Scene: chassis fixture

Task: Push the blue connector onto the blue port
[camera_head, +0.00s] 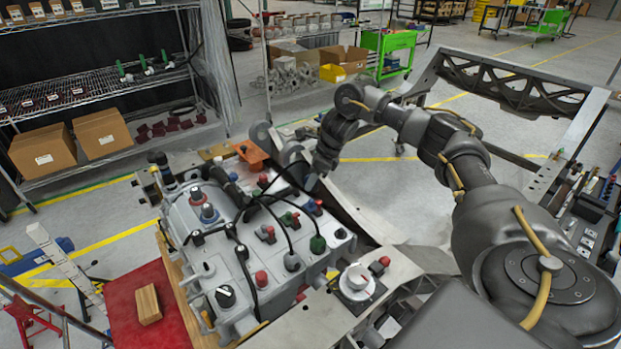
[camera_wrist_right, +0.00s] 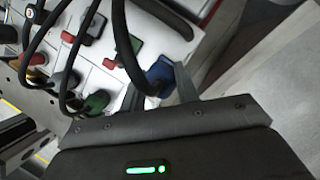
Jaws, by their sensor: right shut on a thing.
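My right gripper (camera_head: 312,182) reaches in from the right over the grey chassis unit (camera_head: 215,265). In the right wrist view, my right gripper (camera_wrist_right: 158,88) is shut on the blue connector (camera_wrist_right: 160,70), with a black cable rising from it. A blue port with a red part beside it (camera_head: 314,207) is on the unit's right side, just below the gripper in the head view. The connector is largely hidden by the gripper in the head view. I cannot tell whether connector and port touch. My left gripper is not in view.
Green (camera_head: 318,244), red (camera_head: 261,279) and black connectors with loose black cables crowd the unit's top. A green connector (camera_wrist_right: 97,100) is close to the gripper in the wrist view. A wooden block (camera_head: 148,304) lies on a red surface at the left. Shelves stand behind.

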